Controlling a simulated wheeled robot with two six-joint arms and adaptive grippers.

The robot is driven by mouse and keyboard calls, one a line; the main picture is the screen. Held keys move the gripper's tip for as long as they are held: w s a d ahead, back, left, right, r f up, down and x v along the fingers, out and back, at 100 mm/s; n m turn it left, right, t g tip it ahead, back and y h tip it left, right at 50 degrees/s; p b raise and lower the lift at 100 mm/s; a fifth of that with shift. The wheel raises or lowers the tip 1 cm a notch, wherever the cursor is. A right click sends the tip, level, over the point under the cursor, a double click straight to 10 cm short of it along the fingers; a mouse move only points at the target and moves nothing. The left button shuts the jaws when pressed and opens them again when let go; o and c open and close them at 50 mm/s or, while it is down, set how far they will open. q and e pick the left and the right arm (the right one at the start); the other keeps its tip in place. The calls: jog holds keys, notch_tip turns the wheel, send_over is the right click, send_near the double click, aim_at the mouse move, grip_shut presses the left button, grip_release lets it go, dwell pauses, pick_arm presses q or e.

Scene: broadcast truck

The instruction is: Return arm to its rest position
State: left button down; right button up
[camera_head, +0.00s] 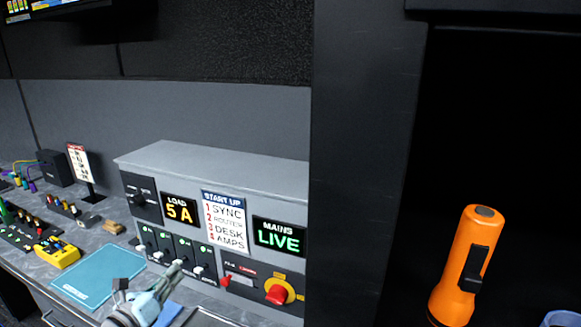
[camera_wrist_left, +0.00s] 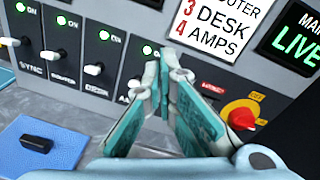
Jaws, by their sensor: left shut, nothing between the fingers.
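My left gripper (camera_head: 174,272) reaches up from the bottom of the head view, in front of the grey power panel (camera_head: 215,165). In the left wrist view its teal-padded fingers (camera_wrist_left: 163,62) are closed together with nothing between them. The fingertips appear in front of the amps switch at the right end of the switch row and hide part of it; I cannot tell whether they touch it. Several white switches, such as the desk switch (camera_wrist_left: 99,69), have green ON lamps. The load display (camera_head: 180,210) reads 5 A and the mains display (camera_head: 279,236) reads LIVE. My right gripper is not in view.
A red rotary knob (camera_head: 277,294) on a yellow disc is right of the switches. A blue mat (camera_wrist_left: 30,150) bears a small black block (camera_wrist_left: 36,143). A teal mat (camera_head: 97,275) and yellow box (camera_head: 58,254) are at left. An orange flashlight (camera_head: 466,262) stands beyond a dark pillar (camera_head: 362,160).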

pick_arm(q)
jog(key=s+a+f+n+g+y, duration=0.1)
jog(key=s+f+n+g+y, duration=0.15)
jog(key=s+n+y, duration=0.75)
jog(key=s+a+f+n+g+y, duration=0.15)
jog(key=s+f+n, duration=0.35)
jog(key=n, duration=1.1)
jog(key=s+d+f+n+g+h, duration=0.35)
jog(key=s+d+g, duration=0.2)
jog(key=s, duration=0.55)
jog(key=s+d+f+n+g+h, duration=0.4)
jog(key=s+d, duration=0.3)
jog(key=s, duration=0.4)
notch_tip(320, 180, down, 23)
jog(key=a+g+y+b, duration=0.1)
jog(key=a+b, duration=0.1)
jog(key=b, duration=0.1)
jog(key=s+a+f+g+b, duration=0.1)
jog(key=s+f+b, duration=0.2)
jog(key=s+f, duration=1.1)
notch_tip(320, 180, down, 2)
jog(key=shift+s+f+n, duration=0.15)
jog(key=shift+s+n, duration=0.2)
jog(key=shift+s, duration=0.05)
